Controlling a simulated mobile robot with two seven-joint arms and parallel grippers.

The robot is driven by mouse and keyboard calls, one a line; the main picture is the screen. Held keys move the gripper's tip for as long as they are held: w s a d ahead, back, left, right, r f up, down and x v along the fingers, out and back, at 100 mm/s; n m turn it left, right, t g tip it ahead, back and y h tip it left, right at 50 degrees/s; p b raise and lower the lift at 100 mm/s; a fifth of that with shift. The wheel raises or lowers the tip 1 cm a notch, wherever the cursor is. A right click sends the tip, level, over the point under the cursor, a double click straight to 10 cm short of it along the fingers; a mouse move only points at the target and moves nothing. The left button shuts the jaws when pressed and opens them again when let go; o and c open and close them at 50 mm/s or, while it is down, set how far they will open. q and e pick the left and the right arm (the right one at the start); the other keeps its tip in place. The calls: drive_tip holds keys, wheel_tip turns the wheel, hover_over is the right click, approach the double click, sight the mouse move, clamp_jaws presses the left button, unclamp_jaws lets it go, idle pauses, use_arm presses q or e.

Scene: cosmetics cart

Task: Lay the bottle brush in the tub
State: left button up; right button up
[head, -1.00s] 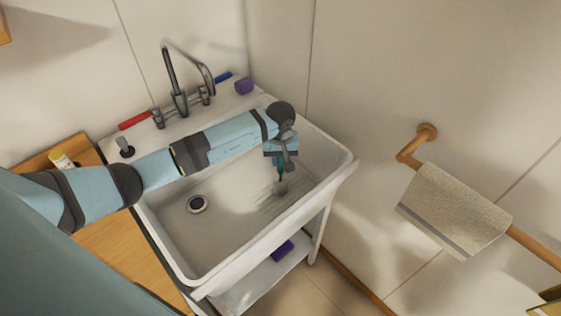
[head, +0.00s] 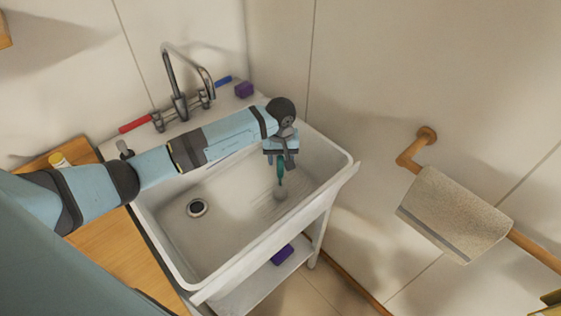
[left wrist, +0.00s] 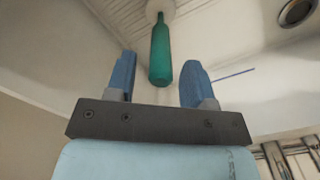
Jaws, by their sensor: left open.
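The bottle brush (head: 281,174) has a teal-green handle and a pale bristle head. It is inside the white tub (head: 237,246), on its right side, with the bristle head toward the tub floor. In the left wrist view the brush handle (left wrist: 161,50) lies straight out beyond the fingers, its end centred between them with a gap on both sides. My left gripper (head: 281,160) is open over the tub, just above the handle end. Whether the brush lies flat or leans is unclear. My right gripper is not in view.
A tall tap (head: 180,100) stands at the tub's back edge, with a red item (head: 135,125) and a purple block (head: 244,90) nearby. A drain (head: 197,207) is in the tub floor. A towel (head: 455,215) hangs on a rail at the right.

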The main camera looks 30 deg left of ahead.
use_arm(q)
wheel_tip(320, 180, up, 5)
drive_tip(key=shift+r, duration=0.2)
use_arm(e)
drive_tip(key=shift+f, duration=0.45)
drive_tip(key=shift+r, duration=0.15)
